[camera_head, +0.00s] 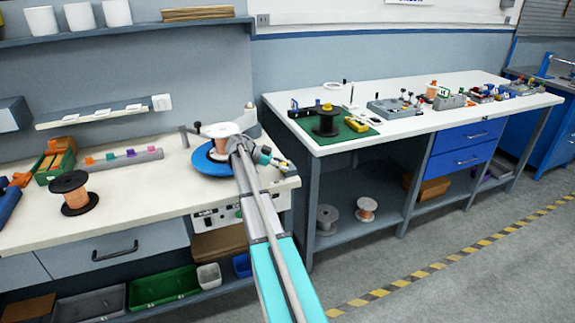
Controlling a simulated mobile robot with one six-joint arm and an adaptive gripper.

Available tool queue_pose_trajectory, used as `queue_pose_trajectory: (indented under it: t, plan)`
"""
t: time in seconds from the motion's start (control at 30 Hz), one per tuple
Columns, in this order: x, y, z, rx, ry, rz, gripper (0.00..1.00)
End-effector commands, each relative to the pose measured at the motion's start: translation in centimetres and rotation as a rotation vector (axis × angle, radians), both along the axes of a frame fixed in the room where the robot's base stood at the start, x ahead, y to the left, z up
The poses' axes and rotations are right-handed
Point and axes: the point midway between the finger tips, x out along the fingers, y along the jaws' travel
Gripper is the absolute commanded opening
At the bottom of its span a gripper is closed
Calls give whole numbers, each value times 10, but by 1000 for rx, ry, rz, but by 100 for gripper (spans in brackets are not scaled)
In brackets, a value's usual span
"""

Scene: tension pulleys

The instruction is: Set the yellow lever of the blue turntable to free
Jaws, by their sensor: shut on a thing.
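The blue turntable (202,165) is a round blue disc at the right end of the left bench. A spool with a white top flange and copper-coloured winding (221,129) stands over it. My arm reaches up from the bottom of the view, and my gripper (238,148) is at the right side of the turntable, small and hard to make out. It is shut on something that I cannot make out. The yellow lever does not show clearly; my arm covers part of the turntable's right side.
A black-flanged copper spool (74,192) stands on the left bench. A grey rack with coloured clips (120,160) is behind it. A small device with teal and yellow parts (272,160) sits right of my arm. The right bench (400,92) holds a green mat (345,133) and fixtures.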

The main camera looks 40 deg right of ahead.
Motion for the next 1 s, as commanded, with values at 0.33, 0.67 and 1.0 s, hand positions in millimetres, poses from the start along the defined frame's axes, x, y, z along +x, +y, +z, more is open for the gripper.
queue_pose_trajectory:
  t: [0.33, 0.67, 1.0]
  plan:
    - [-7, -1, -2, 8, 0, -13, 57]
    - [-6, -4, -1, 5, 0, -12, 71]
    - [-6, -4, 7, 4, 1, -11, 13]
